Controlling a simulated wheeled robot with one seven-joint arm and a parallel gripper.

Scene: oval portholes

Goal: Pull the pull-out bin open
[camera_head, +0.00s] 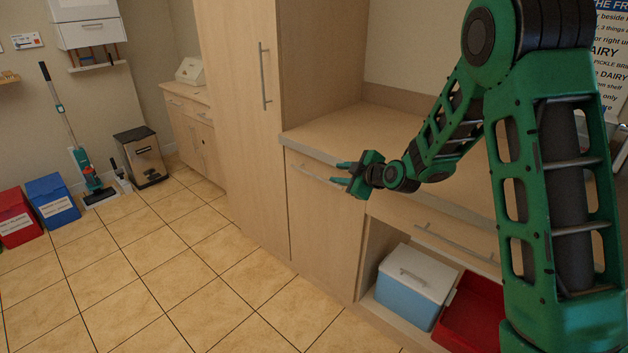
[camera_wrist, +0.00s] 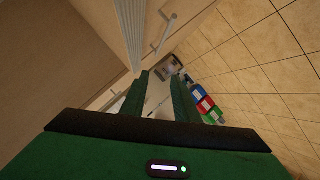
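The pull-out bin is most likely the tall light-wood front (camera_head: 325,225) below the worktop, left of the open niche. It looks closed, flush with the cabinet. Its horizontal metal bar handle (camera_head: 315,173) runs near the top edge. My green gripper (camera_head: 340,173) is beside the right end of this handle and hides part of it. Its two fingers are apart and point left in the head view. I cannot tell whether they touch the handle. In the wrist view the fingers (camera_wrist: 160,95) are also spread, with nothing clearly held between them.
A tall cabinet (camera_head: 240,110) with a vertical handle stands to the left. Right of the bin front, an open niche holds a blue cooler (camera_head: 408,295) and a red crate (camera_head: 470,315). A drawer handle (camera_head: 455,243) sits above them. The tiled floor (camera_head: 200,280) in front is clear.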

